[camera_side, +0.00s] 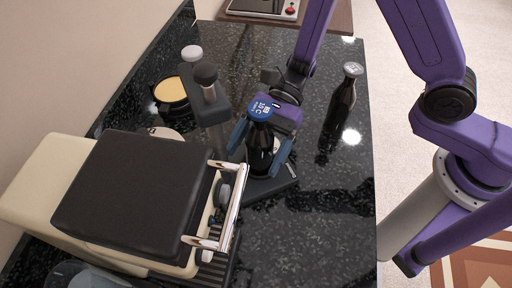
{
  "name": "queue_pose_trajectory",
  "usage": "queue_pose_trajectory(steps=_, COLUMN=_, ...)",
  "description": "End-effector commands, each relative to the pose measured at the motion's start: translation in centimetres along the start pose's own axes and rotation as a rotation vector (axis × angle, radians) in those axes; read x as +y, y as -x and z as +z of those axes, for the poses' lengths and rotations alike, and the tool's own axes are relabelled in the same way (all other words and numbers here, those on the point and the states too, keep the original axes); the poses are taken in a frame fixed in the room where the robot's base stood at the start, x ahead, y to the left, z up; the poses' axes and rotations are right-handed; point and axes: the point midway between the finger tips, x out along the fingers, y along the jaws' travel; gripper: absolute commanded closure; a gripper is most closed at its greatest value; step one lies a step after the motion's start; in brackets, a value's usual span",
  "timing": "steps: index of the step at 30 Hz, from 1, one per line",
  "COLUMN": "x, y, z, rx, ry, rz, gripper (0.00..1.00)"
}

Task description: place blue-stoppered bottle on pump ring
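The blue-stoppered bottle (261,151) is dark, with a blue cap bearing white print. It looks close to upright, above or on the flat dark base (278,187) of a grey pump-like stand (207,106) with a dark knob on top. My gripper (261,149) has a purple body and blue fingers, one on each side of the bottle. I cannot tell whether both fingers press on it. The bottle's foot and any ring under it are mostly hidden, so I cannot tell whether it rests there.
A second dark bottle (341,104) with a grey top stands to the right. A white-capped item (191,54) and a yellow-topped round tin (171,90) are behind left. A cream and black appliance (135,200) with a metal handle fills the left front. The black counter (325,235) is clear at front right.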

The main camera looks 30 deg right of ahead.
Motion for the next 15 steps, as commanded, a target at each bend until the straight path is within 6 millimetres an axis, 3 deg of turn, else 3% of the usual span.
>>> queue_pose_trajectory(steps=8, x=0.0, y=0.3, z=0.3, rx=0.0, ry=0.001, rz=-0.001, gripper=0.13)
queue_pose_trajectory(steps=15, x=-0.1, y=4.2, z=0.2, rx=0.0, ry=0.002, rz=-0.006, gripper=0.13)
